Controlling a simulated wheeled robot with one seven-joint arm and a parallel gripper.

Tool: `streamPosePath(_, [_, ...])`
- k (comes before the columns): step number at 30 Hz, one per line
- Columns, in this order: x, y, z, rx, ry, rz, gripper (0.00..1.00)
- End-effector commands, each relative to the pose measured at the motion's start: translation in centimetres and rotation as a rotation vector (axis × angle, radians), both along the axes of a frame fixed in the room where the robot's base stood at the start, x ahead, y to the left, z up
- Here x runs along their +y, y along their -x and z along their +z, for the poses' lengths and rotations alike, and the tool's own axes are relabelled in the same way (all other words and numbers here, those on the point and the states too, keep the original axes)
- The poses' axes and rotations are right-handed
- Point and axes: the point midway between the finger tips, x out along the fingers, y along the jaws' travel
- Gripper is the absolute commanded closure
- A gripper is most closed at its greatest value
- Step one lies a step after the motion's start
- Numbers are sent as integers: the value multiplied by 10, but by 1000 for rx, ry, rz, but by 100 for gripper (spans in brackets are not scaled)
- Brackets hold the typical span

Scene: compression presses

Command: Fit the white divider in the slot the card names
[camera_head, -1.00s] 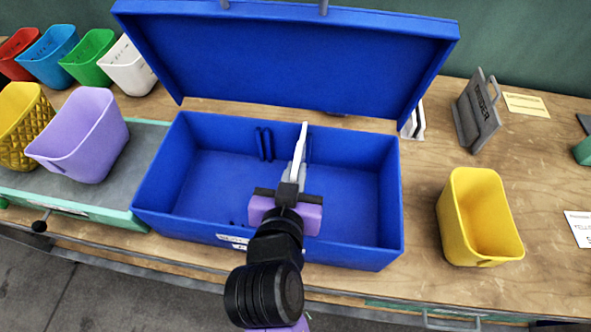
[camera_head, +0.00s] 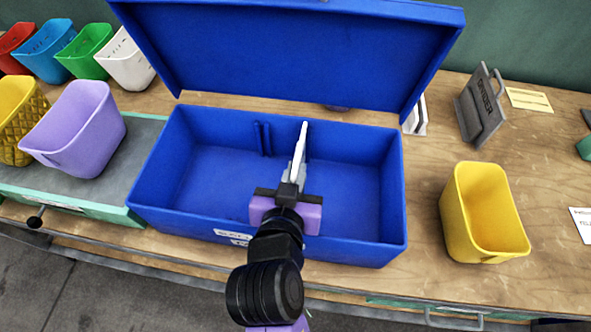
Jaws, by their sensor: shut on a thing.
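The white divider (camera_head: 303,138) is a thin upright plate seen edge-on, over the middle of the open blue box (camera_head: 215,246). My gripper (camera_head: 296,172) is shut on it, with my arm reaching in over the box's front wall. Blue slot ribs show on the back wall inside the box: a pair (camera_head: 262,138) left of the divider and one rib (camera_head: 309,145) just right of it. I cannot tell whether the divider's lower edge is in a slot; my gripper hides it. A card (camera_head: 529,100) lies at the back right, its writing too small to read.
The blue lid (camera_head: 290,55) stands open behind the box. A grey holder marked DIVIDER (camera_head: 478,105) and a yellow bin (camera_head: 465,215) stand to the right. A purple bin (camera_head: 80,130) and several coloured bins stand left.

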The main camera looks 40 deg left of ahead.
Motion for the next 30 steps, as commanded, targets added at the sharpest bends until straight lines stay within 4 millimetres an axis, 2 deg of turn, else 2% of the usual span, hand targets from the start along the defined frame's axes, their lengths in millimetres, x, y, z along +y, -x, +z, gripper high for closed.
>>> streamPosePath(22, [0,0,-17,-1,-1,0,100])
streamPosePath(23, [0,0,-16,-1,-1,0,87])
streamPosePath(26, [0,0,-16,-1,-1,0,67])
streamPosePath(30, [0,0,-16,0,0,0,65])
